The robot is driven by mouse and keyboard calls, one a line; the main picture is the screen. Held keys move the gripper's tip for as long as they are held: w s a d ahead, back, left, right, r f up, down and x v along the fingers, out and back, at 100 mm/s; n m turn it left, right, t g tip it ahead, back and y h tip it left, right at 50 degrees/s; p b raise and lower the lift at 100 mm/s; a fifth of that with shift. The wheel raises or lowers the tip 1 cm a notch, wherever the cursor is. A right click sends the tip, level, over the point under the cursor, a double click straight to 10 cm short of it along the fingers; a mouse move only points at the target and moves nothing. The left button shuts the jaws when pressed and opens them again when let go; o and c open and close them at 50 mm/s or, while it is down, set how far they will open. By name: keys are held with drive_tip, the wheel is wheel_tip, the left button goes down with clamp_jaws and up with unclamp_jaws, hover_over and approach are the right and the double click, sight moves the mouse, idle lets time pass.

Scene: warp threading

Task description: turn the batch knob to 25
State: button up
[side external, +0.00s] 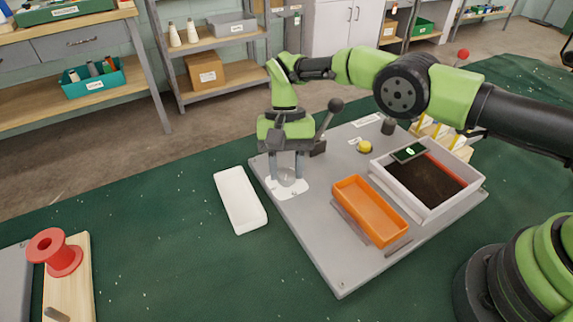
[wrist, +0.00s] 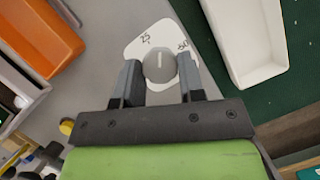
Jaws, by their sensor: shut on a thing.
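The batch knob (wrist: 159,66) is a round grey knob with a pale pointer line on a white dial plate (wrist: 143,47). In the wrist view the line points nearly straight up, between the mark 25 at upper left and a mark that looks like 50 at upper right. In the side view the knob (side external: 287,176) sits at the left corner of the grey panel, partly hidden. My gripper (side external: 287,175) points down over it. Its two fingers (wrist: 160,75) are shut on the knob's sides.
A white tray (side external: 240,200) lies left of the grey panel (side external: 310,230). An orange tray (side external: 370,210) and a white bin (side external: 440,208) with dark contents are on its right. A lever with a black ball (side external: 336,105) stands close behind my gripper. A yellow button (side external: 365,146) is farther back.

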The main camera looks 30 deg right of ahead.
sight(287, 171)
drive_tip(key=o, duration=0.9)
wheel_tip(287, 171, up, 10)
idle(0.4)
